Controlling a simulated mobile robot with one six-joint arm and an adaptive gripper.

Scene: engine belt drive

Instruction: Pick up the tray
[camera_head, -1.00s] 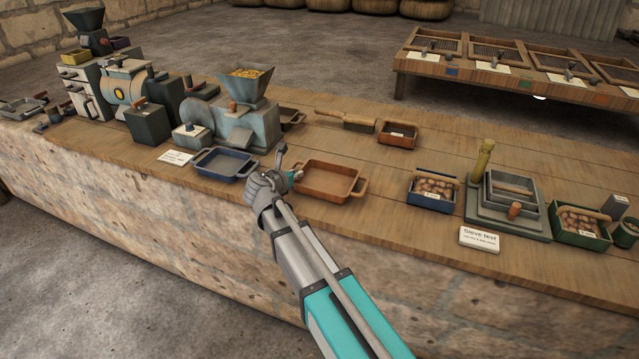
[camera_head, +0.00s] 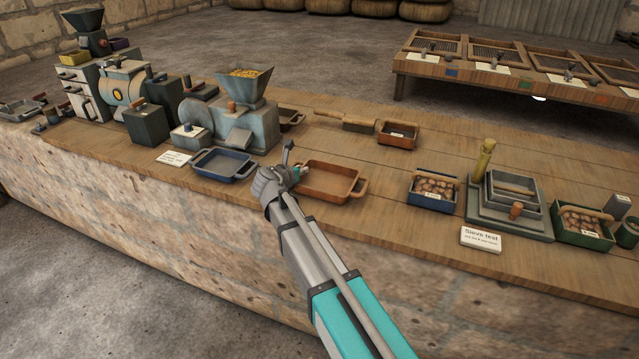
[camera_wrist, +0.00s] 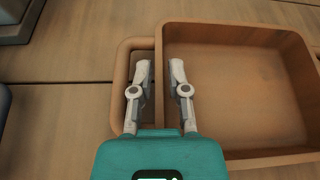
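The orange-brown tray (camera_head: 335,183) sits empty on the wooden bench, with a handle at each side. In the wrist view the tray (camera_wrist: 240,85) fills the right half, and its left handle loop (camera_wrist: 121,85) shows beside my fingers. My gripper (camera_head: 298,172) is at the tray's left side. In the wrist view my gripper (camera_wrist: 160,68) is open, with the left finger over the handle gap and the right finger over the tray's inside. The left wall shows between the fingers. I cannot tell whether they touch it.
A blue tray (camera_head: 224,164) lies close to the left, by the grey mill (camera_head: 245,120). A blue box of brown pieces (camera_head: 433,190) and a sieve stand (camera_head: 508,205) are to the right. A brush (camera_head: 345,121) and a small brown box (camera_head: 398,134) lie behind.

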